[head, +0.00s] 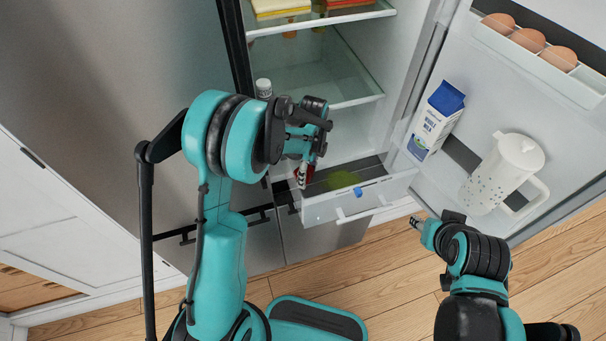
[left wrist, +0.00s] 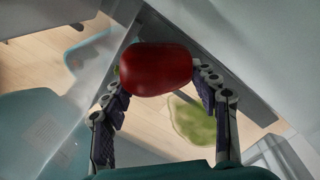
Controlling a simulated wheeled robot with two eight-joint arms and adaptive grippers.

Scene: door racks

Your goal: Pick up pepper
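The red pepper (left wrist: 155,69) is between the fingers of my left gripper (left wrist: 158,82) in the left wrist view, with fingertips against both its sides. In the head view my left gripper (head: 304,160) is over the left part of the open fridge drawer (head: 348,201). A little red of the pepper (head: 309,172) shows beneath it; the rest is hidden by the gripper. My right gripper (head: 430,228) is at the lower right, outside the fridge below the open door, and its fingers are too small to judge.
A green leafy item (head: 343,179) lies in the drawer. The open door at right holds a milk carton (head: 435,121), a white pitcher (head: 502,172) and brown eggs (head: 528,39). A glass shelf (head: 345,103) is above the drawer, and a white-capped bottle (head: 263,88) is near the left arm.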

